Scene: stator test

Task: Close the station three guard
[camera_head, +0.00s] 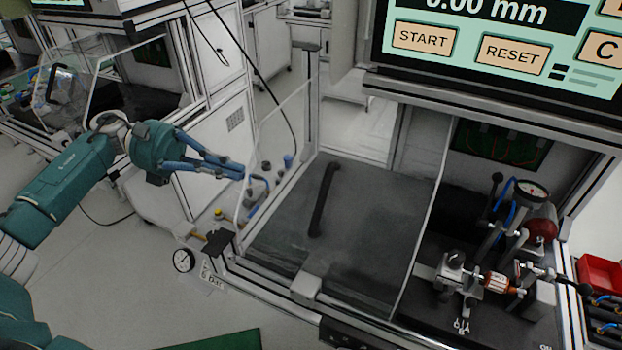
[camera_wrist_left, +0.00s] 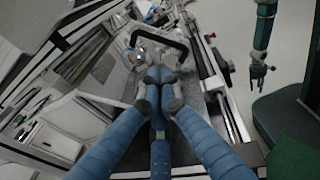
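A black bar handle (camera_head: 322,200) shows over a dark grey surface (camera_head: 375,215) at the front of the station under the big screen. It seems to belong to a clear guard, whose edges are hard to make out; I cannot tell how far it stands open. The handle also shows in the left wrist view (camera_wrist_left: 172,36), beyond my fingertips. My left gripper (camera_head: 243,173) is left of the handle and apart from it, its blue fingers together and empty; the fingertips meet in the wrist view (camera_wrist_left: 158,76). My right gripper (camera_wrist_left: 258,78) hangs at the right of the wrist view, small.
A clear upright panel (camera_head: 428,225) divides the dark surface from a fixture with a dial gauge (camera_head: 531,190). Blue fittings (camera_head: 288,160) and a round pressure gauge (camera_head: 183,260) sit by the station's left side. A red bin (camera_head: 600,273) is far right.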

